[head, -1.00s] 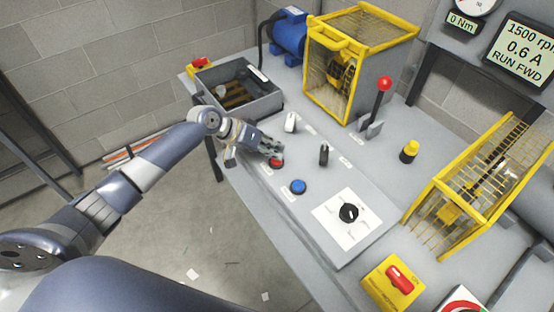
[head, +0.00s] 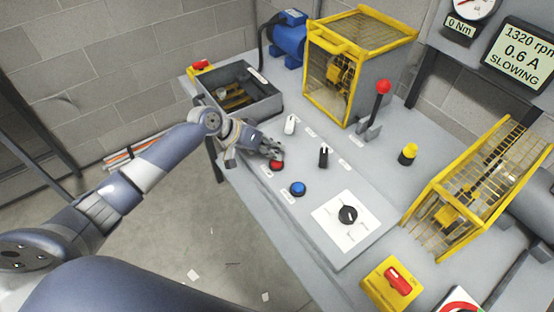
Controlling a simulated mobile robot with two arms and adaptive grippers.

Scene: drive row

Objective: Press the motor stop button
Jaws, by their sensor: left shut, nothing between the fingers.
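The red push button (head: 277,165) sits on the grey sloping panel, left of the blue button (head: 298,188). My left gripper (head: 274,153) is shut and empty, with its fingertips just above and behind the red button. I cannot tell whether they touch it. The display (head: 515,55) at the upper right reads 1320 rpm, 0.6 A, SLOWING. My right gripper is not in view.
A black rotary knob (head: 348,215), a black toggle (head: 323,157) and a red-topped lever (head: 383,87) stand on the bench. Yellow cages (head: 312,75) and a grey bin (head: 270,106) stand around the panel. A yellow box with a red switch (head: 393,283) is at the front right.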

